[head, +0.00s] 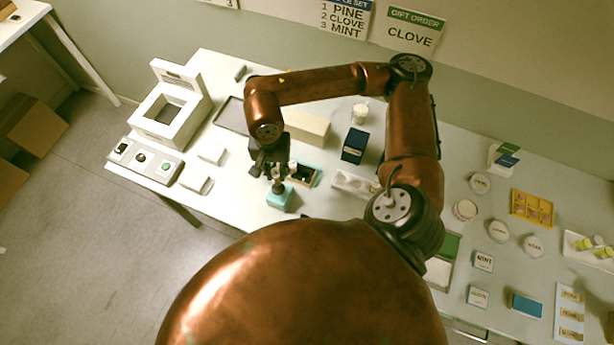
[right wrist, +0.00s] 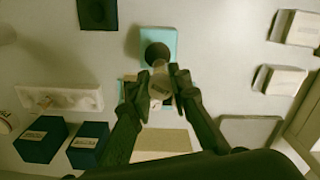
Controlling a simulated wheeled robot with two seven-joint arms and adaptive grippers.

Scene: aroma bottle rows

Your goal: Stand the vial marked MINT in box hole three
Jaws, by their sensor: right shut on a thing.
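My right gripper (head: 270,172) is over the front part of the table. My left gripper is not in view.
Dark blue boxes (head: 355,146) and a white holder (head: 352,183) stand right of the teal-edged box. A long beige block (head: 307,127) lies behind it. White blocks (head: 195,179) and a white frame-like stand (head: 168,114) are at left. A wall sign lists PINE, CLOVE, MINT.

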